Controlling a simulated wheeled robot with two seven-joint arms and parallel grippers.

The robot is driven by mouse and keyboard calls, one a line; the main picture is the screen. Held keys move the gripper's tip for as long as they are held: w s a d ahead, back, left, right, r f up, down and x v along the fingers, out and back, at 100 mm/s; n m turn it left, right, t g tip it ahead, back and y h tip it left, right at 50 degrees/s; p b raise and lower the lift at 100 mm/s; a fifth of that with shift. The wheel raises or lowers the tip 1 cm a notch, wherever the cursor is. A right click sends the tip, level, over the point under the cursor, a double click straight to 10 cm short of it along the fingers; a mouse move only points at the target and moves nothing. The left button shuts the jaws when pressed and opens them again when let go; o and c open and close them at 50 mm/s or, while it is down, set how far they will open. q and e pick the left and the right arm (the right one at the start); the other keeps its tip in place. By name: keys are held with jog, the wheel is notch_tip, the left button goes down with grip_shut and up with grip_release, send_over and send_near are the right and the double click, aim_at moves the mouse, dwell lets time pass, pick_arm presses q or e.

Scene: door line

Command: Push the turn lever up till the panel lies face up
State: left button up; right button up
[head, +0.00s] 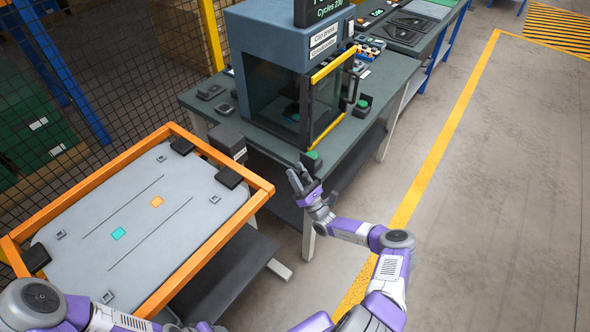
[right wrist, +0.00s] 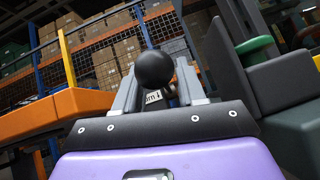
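The grey panel (head: 150,215), with a teal and an orange mark on its visible face, sits inside an orange frame (head: 262,190) at the left of the head view. A black ball knob (right wrist: 154,69), apparently the turn lever's, shows between the two grey fingers of my right gripper (right wrist: 155,88). The fingers stand apart on either side of it; whether they clamp it I cannot tell. In the head view my right gripper (head: 298,180) is by the bench's near corner, right of the frame. The lever is not clear there. My left gripper is not visible.
A machine cabinet (head: 265,75) with a glazed, yellow-edged door stands on the workbench (head: 375,85). A green button box (head: 312,160) is close beside my right gripper. A dark box (head: 228,139) stands at the frame's far right corner. The floor at right (head: 480,210) is clear.

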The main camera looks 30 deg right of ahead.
jog(key=shift+w+a+r, duration=0.1)
jog(key=shift+w+r, duration=0.35)
grip_shut()
